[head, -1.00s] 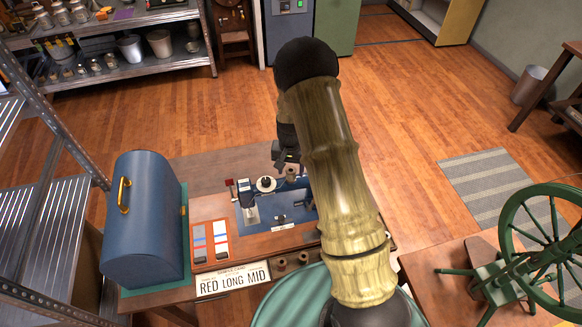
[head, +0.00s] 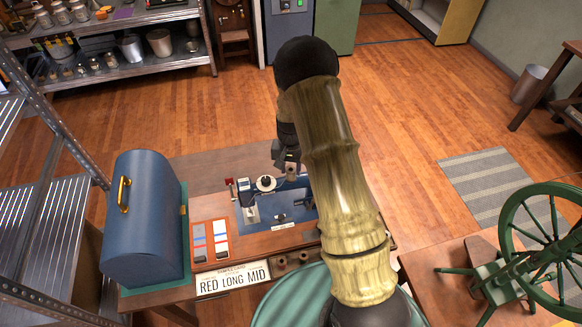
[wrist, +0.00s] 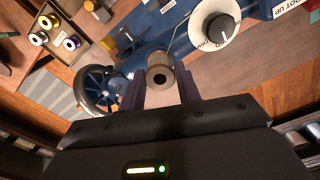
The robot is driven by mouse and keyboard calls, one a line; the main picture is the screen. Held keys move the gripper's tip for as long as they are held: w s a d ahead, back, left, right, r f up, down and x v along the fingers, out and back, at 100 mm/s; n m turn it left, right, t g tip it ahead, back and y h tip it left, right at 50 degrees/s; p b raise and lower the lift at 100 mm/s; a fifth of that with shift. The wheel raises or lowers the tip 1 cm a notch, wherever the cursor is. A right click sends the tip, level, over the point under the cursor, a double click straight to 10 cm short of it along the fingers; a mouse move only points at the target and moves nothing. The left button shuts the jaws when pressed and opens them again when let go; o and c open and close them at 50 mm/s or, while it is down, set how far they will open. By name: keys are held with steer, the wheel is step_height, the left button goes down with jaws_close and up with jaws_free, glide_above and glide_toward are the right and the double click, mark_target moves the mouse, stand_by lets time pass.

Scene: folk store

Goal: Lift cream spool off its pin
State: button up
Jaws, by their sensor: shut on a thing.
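The cream spool (wrist: 159,77) looks dull tan, and its end with a dark hole faces the wrist camera. My gripper (wrist: 160,88) is shut on it, with one dark finger on each side. In the head view my gripper (head: 289,166) is over the right part of the blue sewing machine (head: 264,200), and the spool shows only as a small patch below the fingers. The machine (wrist: 180,35) also lies behind the spool in the wrist view. The pin is hidden, so I cannot tell whether the spool is still around it.
A white dial with a black knob (wrist: 214,28) is close right of the spool. A dark handwheel (wrist: 97,89) is at left. Several thread spools stand on a wooden rack (wrist: 57,37). A blue domed case (head: 146,225) stands left of the machine.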

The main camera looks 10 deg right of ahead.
steer(key=shift+r, duration=0.1)
steer(key=shift+r+p, duration=2.15)
steer(key=shift+r, duration=1.1)
steer(key=shift+f, duration=0.1)
